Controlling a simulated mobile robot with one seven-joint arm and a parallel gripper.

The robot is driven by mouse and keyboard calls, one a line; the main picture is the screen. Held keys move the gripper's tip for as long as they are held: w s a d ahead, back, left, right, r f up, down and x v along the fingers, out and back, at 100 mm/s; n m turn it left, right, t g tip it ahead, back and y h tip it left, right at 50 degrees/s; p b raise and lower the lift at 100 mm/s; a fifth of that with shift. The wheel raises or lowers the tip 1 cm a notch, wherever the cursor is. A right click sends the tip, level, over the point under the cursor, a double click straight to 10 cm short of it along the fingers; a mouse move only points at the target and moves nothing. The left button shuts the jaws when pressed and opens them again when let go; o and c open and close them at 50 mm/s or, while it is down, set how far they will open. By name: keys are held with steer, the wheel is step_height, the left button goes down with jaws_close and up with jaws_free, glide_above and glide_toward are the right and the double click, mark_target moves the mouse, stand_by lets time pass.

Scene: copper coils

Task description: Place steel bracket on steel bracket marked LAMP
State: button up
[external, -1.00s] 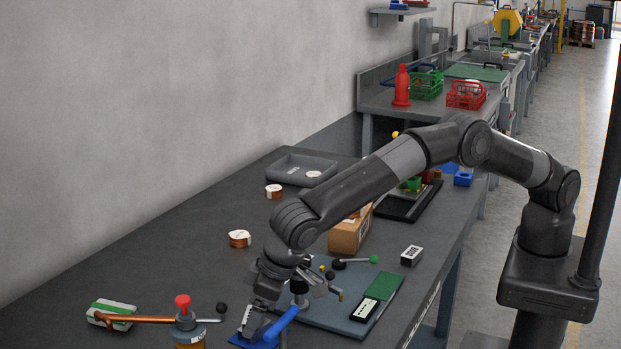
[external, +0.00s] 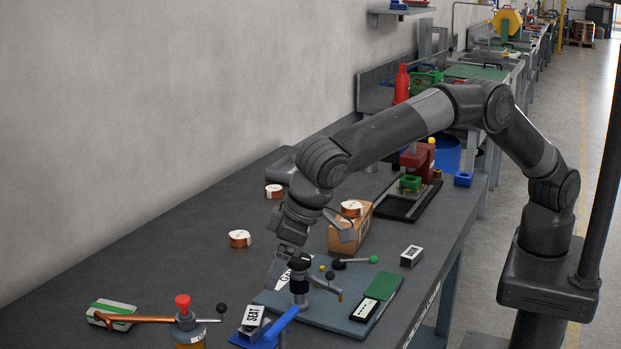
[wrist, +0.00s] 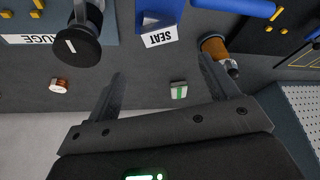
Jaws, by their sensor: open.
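A small grey metal piece with a white tag reading SEAT (external: 253,318) sits at the blue clamp fixture (external: 268,334) near the front edge. The tag and blue fixture also show at the top of the wrist view (wrist: 162,37). My gripper (external: 288,258) is open and empty, above and behind the SEAT piece, by the black-topped post of the board. In the wrist view my two fingers (wrist: 160,70) are spread with nothing between them. A grey block with a white tag (external: 411,256) stands at the right; its word is not clear. I cannot read LAMP anywhere.
The board (external: 335,312) carries a black-knobbed post (external: 299,285), levers and a green pad. A cardboard box (external: 348,240) stands behind the board. The table's left middle is mostly clear around copper coils (external: 239,239).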

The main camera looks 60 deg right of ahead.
steer(key=w+d+r, duration=0.2)
steer(key=d+r, duration=0.2)
steer(key=d, duration=0.3)
steer(key=w+d+r+m, duration=0.1)
steer(key=w+d+r, duration=0.15)
steer(key=d, duration=0.35)
steer(key=w+d+r, duration=0.2)
steer(key=d+r, duration=0.3)
steer(key=d, duration=0.2)
steer(key=s+d+r+m, duration=0.1)
steer(key=d+r, duration=0.2)
steer(key=d, duration=0.6)
steer(key=s+d+r, duration=0.1)
steer(key=d+r, duration=0.1)
steer(key=d, duration=0.7)
steer(key=s+d+r+m+t+h, duration=0.1)
steer(key=s+d, duration=0.4)
steer(key=d, duration=0.4)
steer(key=s+d, duration=0.5)
steer(key=d, duration=0.4)
steer(key=s+d+f, duration=0.3)
steer(key=s+d, duration=0.2)
steer(key=s, duration=0.2)
steer(key=s+d+f+m, duration=0.1)
steer(key=s+d+f, duration=0.3)
steer(key=s, duration=0.3)
steer(key=shift+s+d+m+h, duration=0.3)
steer(key=shift+s+d+h, duration=0.1)
steer(key=shift+d, duration=0.35)
